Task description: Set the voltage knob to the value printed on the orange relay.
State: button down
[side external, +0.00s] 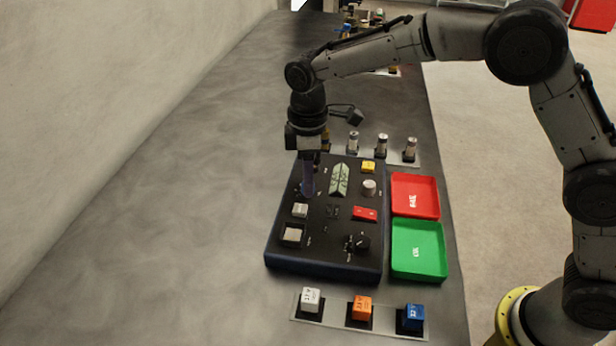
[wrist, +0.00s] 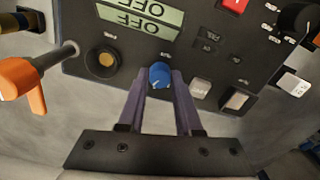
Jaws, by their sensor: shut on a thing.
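The orange relay (side external: 361,307) stands in a dark socket on the strip in front of the panel. The print on it is too small to read. My gripper (side external: 307,191) points down at the left part of the black panel (side external: 325,260). In the wrist view, its two purple fingers are shut on a blue knob (wrist: 160,72), one on each side. The knob has a white pointer mark. A label beside it is too small to read, so I cannot tell its setting. The knob is mostly hidden by the fingers in the side view.
The display (wrist: 140,16) reads OFF on both lines, upside down. A white relay (side external: 311,299) and a blue relay (side external: 410,317) flank the orange one. Red (side external: 433,203) and green (side external: 437,262) trays lie right of the panel. The table's left side is clear.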

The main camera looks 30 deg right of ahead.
jog(key=shift+r+m, duration=0.1)
jog(key=shift+m, duration=1.1)
jog(key=c, duration=0.6)
grip_release()
notch_tip(320, 180, up, 14)
jog(key=shift+f, duration=0.15)
